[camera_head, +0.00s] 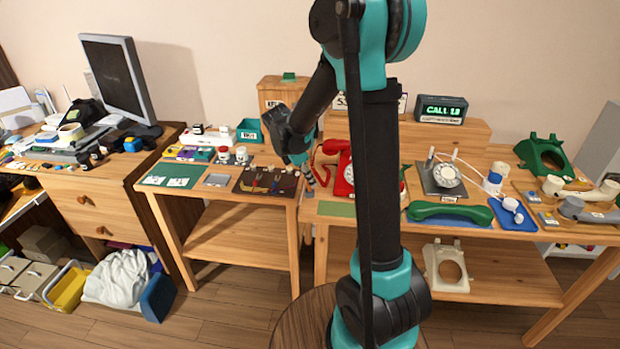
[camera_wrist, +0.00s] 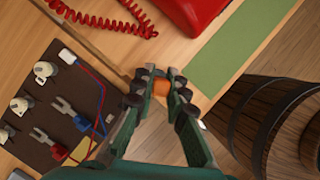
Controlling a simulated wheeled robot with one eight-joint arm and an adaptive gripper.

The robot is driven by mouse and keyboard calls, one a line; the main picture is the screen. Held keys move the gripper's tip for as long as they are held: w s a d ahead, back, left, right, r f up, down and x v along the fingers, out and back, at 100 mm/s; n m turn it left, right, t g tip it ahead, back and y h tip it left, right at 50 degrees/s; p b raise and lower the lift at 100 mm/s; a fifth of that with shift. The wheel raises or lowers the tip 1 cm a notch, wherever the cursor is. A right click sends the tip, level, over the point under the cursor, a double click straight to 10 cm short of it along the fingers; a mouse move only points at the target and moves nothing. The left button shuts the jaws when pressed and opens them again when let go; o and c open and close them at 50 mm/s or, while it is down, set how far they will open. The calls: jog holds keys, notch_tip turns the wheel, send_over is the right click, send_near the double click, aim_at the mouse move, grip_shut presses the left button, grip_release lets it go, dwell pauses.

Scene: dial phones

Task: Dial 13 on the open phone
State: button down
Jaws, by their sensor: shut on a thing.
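The opened phone (camera_head: 445,178) is a grey base with a pale dial exposed, on the right-hand bench. A small display (camera_head: 441,109) behind it glows green and appears to read "CALL 13". My gripper (camera_head: 309,188) points down at the gap between the two benches, well left of the open phone. In the wrist view, my gripper (camera_wrist: 160,84) is shut on a small orange piece (camera_wrist: 162,89) between its fingertips. Most of that piece is hidden, so I cannot tell what it is. My arm column hides part of the bench.
A red phone (camera_head: 343,176) with a coiled cord stands right of my gripper. A green handset (camera_head: 450,213) lies before the open phone. A dark tool mat (camera_head: 250,188) lies left. A wooden barrel (camera_wrist: 250,125) stands below the bench front.

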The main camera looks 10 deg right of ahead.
jog(key=shift+f, duration=0.65)
jog(key=c, duration=1.5)
grip_release()
jog(key=shift+o, duration=0.2)
jog(key=v, duration=1.2)
